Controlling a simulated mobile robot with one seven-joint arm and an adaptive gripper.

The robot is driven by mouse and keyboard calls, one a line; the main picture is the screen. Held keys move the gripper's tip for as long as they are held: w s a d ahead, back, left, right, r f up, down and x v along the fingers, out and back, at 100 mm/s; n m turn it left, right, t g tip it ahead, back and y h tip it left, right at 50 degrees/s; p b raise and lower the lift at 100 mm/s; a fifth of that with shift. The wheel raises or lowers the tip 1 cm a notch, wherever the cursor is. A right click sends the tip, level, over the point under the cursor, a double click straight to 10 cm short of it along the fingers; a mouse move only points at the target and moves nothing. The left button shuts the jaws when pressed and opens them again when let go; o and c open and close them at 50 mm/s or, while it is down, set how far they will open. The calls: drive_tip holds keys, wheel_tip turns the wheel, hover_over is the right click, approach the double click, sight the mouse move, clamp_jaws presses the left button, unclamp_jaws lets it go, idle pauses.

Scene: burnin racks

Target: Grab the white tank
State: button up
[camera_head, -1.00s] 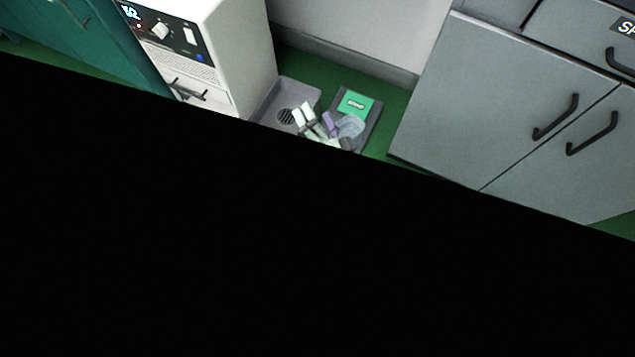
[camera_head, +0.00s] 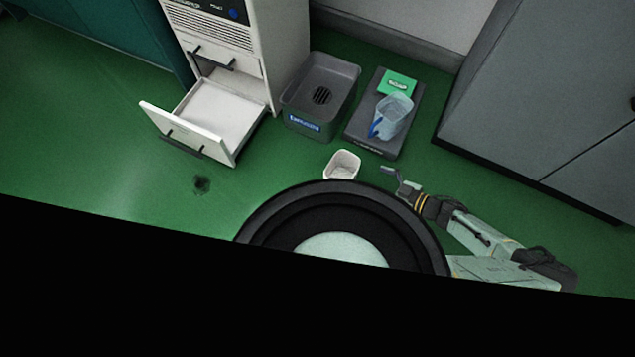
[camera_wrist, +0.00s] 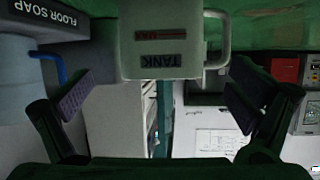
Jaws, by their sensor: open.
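The white tank (camera_head: 342,165) stands on the green floor in front of the grey bin, just left of my gripper (camera_head: 390,176) in the head view. In the wrist view the tank (camera_wrist: 160,25) fills the top middle, with a "TANK" label, a red "MAX" mark and a handle (camera_wrist: 222,42) on its right. My gripper (camera_wrist: 158,78) is open, its two padded fingers spread at left and right with nothing between the pads. The tank appears beyond the fingertips; whether either finger touches it cannot be told.
A white cabinet has an open lower drawer (camera_head: 190,130). A grey bin with a drain (camera_head: 292,119) and a dark tray (camera_head: 360,135) stand behind the tank. The tray holds a green soap item (camera_head: 397,83) and a clear blue-handled jug (camera_head: 390,118). A grey cabinet (camera_head: 560,90) stands right.

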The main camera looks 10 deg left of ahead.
drive_tip(key=shift+n, duration=0.3)
drive_tip(key=x, duration=0.3)
drive_tip(key=b+x, duration=0.1)
drive_tip(key=x, duration=0.6)
drive_tip(key=shift+a+f, duration=0.2)
drive_tip(key=shift+f, duration=0.35)
drive_tip(key=shift+c, duration=0.5)
drive_tip(key=c, duration=0.8)
drive_tip(key=shift+o, duration=0.2)
drive_tip(key=shift+r, duration=0.1)
